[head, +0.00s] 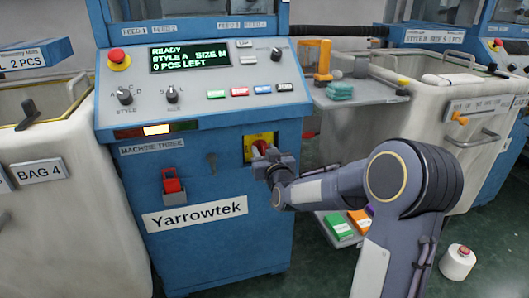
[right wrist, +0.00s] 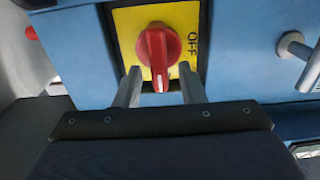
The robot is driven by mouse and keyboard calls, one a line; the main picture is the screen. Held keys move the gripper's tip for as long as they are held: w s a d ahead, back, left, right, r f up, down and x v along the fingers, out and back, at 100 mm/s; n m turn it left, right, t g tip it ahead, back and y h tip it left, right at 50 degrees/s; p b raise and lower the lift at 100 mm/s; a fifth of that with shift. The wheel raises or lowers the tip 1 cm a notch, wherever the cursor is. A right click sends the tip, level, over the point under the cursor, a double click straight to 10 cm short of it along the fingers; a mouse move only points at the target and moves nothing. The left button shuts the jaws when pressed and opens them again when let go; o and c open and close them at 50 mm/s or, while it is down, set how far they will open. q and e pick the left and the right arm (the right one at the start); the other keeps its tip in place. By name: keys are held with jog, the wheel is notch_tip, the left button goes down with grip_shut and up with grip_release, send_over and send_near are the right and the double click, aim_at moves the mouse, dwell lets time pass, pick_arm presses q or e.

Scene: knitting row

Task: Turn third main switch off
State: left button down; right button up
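The main switch is a red rotary knob (right wrist: 158,50) on a yellow plate (right wrist: 127,22) marked OFF. The knob's grip bar runs roughly up and down in the right wrist view, with OFF to its right. In the head view the yellow plate (head: 259,138) is on the blue front of the unit labelled MACHINE THREE, and my gripper partly hides the knob. My right gripper (right wrist: 160,82) is open, its fingers on either side of the grip bar's lower end, with gaps on both sides. Contact is not visible. My left gripper is not in view.
The control panel (head: 208,110) above has dials, coloured buttons, a lit READY display and a red button (head: 119,58). A grey shelf (head: 375,90) and bin (head: 430,115) stand right.

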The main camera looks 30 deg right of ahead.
grip_shut()
jog(key=shift+n, duration=0.3)
jog(key=n, duration=0.2)
jog(key=shift+a+n+b, duration=0.3)
jog(key=shift+n+b, duration=0.05)
jog(key=shift+n, duration=0.05)
jog(key=n, duration=0.3)
jog(key=shift+w+a+f+n, duration=0.1)
jog(key=shift+a+f+n, duration=0.1)
jog(key=shift+n, duration=0.1)
jog(key=shift+w+a+f+n+p, duration=0.1)
jog(key=shift+f+n+p, duration=0.1)
jog(key=shift+n, duration=1.6)
jog(key=shift+s+a+f+n+p, duration=0.15)
jog(key=shift+f+n+p, duration=0.1)
jog(key=shift+n, duration=1.55)
jog(key=shift+w+a+f+n+p, duration=0.1)
jog(key=shift+w+f+n+p, duration=0.1)
jog(key=shift+n, duration=1.6)
